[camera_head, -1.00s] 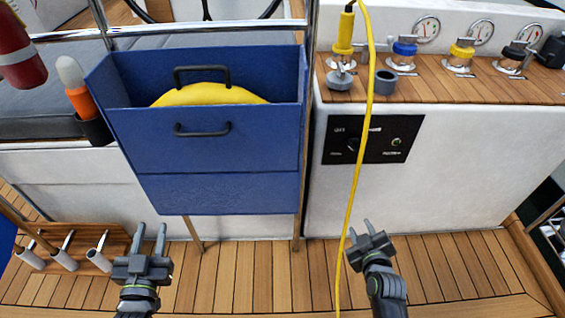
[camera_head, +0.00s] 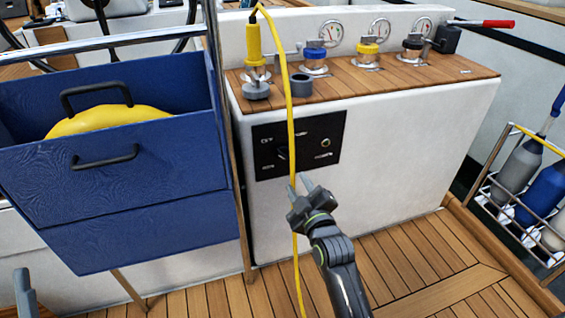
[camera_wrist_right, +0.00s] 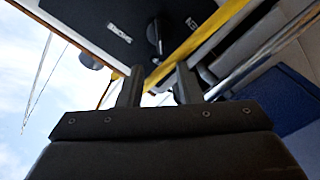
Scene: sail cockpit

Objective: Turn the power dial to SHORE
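The black power panel (camera_head: 312,150) is on the white front of the cockpit console, below the wooden shelf. Its dark dial (camera_head: 283,153) is at the left of the panel, partly behind the yellow cable (camera_head: 292,130). My right gripper (camera_head: 300,184) is open and empty just below the panel, close to the cable. In the right wrist view the dial (camera_wrist_right: 154,36) is ahead of the two parted fingers (camera_wrist_right: 157,85), not touched, with the cable running past beside it. Of my left gripper (camera_head: 24,292) only a finger shows at the lower left edge.
The yellow cable hangs from a yellow plug (camera_head: 254,42) on the shelf (camera_head: 340,83) in front of the panel. A blue bin (camera_head: 115,190) stands to the left. A bottle rack (camera_head: 525,215) is at the right. The wooden deck (camera_head: 420,260) below the console is clear.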

